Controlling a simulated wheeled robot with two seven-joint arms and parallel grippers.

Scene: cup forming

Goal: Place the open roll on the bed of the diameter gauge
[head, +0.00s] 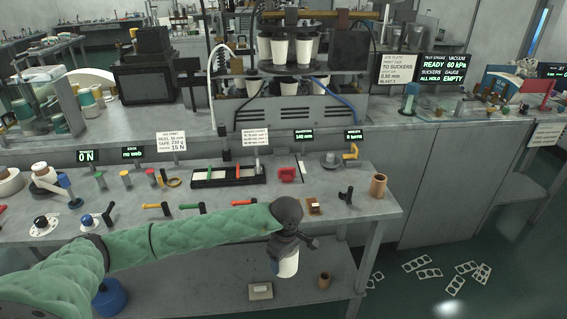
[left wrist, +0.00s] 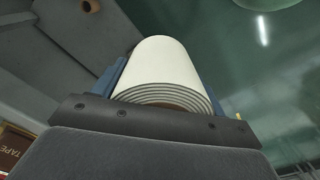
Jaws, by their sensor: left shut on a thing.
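The open roll (left wrist: 160,65) is white, with layered wraps showing at its near end in the left wrist view. My left gripper (head: 285,252) is shut on the roll, between blue finger pads. In the head view the pale roll (head: 287,267) hangs below the dark wrist, in front of the bench's front edge and above the lower shelf level. A red device (head: 287,174) stands on the bench under a small green-lettered sign; I cannot tell for certain whether it is the diameter gauge. My right gripper is not in view.
The grey bench top (head: 240,222) holds several coloured-handled tools, a black tray (head: 215,180), a small brown block (head: 314,206), a black upright fitting (head: 346,195) and a brown cylinder (head: 378,186) at its right end. A machine with white cups (head: 283,50) stands behind. White cut-out sheets (head: 423,266) lie on the floor.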

